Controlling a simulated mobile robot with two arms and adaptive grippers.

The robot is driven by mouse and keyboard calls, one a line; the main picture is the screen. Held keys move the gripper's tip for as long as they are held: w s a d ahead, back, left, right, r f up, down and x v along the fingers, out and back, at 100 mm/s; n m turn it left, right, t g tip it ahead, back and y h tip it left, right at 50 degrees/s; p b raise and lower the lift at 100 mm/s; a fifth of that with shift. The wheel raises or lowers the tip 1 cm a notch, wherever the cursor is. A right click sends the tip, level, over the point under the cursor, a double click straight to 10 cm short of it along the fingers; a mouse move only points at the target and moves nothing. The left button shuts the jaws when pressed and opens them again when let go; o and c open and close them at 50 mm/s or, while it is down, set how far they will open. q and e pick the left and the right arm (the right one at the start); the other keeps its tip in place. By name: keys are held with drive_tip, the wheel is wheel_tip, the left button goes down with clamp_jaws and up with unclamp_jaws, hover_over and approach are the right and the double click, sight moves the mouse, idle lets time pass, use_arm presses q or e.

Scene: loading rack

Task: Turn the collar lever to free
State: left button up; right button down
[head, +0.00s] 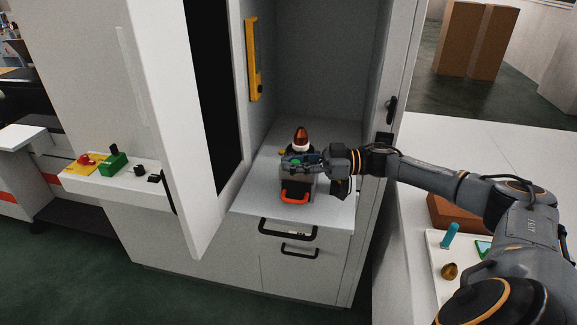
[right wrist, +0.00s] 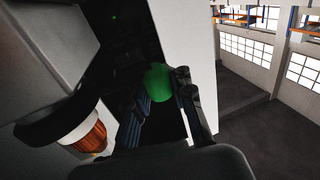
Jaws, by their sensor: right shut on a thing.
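A grey unit (head: 298,183) with a red-orange handle (head: 295,197) stands on the shelf of the open cabinet. An amber-tipped part with a white band (head: 300,138) rises behind it, and it also shows in the right wrist view (right wrist: 88,135). My right gripper (head: 297,160) reaches in from the right over the unit. In the right wrist view its fingers are shut on a green round knob (right wrist: 158,82), which I take to be the lever's end. The lever's shaft and collar are mostly hidden by the gripper. My left gripper is not in view.
The open white door (head: 160,110) stands left of the shelf, and the cabinet's right wall is close to my right arm. A yellow bar (head: 252,60) is on the inner left wall. Drawers with black handles (head: 288,229) are below.

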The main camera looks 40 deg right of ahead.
idle(0.3)
drive_tip(key=c, duration=1.1)
unclamp_jaws()
drive_tip(key=shift+c, duration=0.2)
drive_tip(key=v, duration=1.2)
